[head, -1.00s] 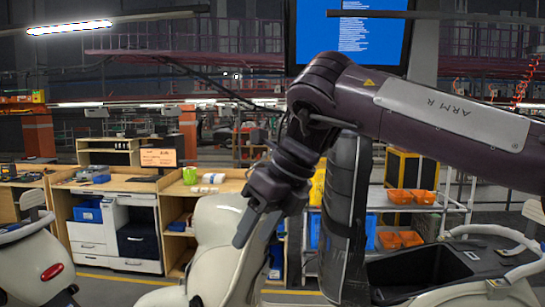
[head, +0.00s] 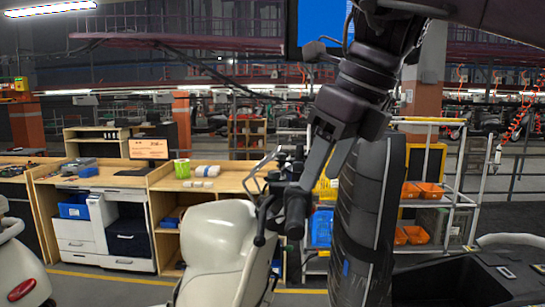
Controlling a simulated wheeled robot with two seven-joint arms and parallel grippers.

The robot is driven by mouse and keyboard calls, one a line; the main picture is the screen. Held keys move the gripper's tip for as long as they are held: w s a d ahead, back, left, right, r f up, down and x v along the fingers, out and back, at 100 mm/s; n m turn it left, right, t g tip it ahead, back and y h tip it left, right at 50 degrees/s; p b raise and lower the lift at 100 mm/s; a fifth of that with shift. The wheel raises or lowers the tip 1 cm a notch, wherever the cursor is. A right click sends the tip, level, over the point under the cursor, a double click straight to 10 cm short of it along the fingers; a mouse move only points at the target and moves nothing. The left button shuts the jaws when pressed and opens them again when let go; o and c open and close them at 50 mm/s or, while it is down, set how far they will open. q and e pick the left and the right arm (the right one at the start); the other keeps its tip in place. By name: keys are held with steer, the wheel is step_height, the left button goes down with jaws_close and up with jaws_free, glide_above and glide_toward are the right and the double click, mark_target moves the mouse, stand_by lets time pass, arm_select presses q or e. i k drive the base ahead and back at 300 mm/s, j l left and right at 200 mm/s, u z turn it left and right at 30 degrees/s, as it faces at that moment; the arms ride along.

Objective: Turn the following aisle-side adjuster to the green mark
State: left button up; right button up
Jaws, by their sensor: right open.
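A cream scooter (head: 218,247) stands in front of me, with a black handlebar assembly (head: 268,203) at its top. My right arm comes in from the upper right. My right gripper (head: 318,180) is open, its fingers pointing down at the right end of the handlebar, overlapping it in the picture. I cannot tell whether they touch it. No adjuster or green mark can be made out. My left gripper is not in view.
A tall black padded seat (head: 364,225) stands upright just right of the gripper. Another scooter (head: 22,268) is at the left edge. Behind are a wooden workbench (head: 110,180) and a rack with orange bins (head: 420,190).

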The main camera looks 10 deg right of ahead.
mark_target(274, 174)
steer(key=i, duration=0.85)
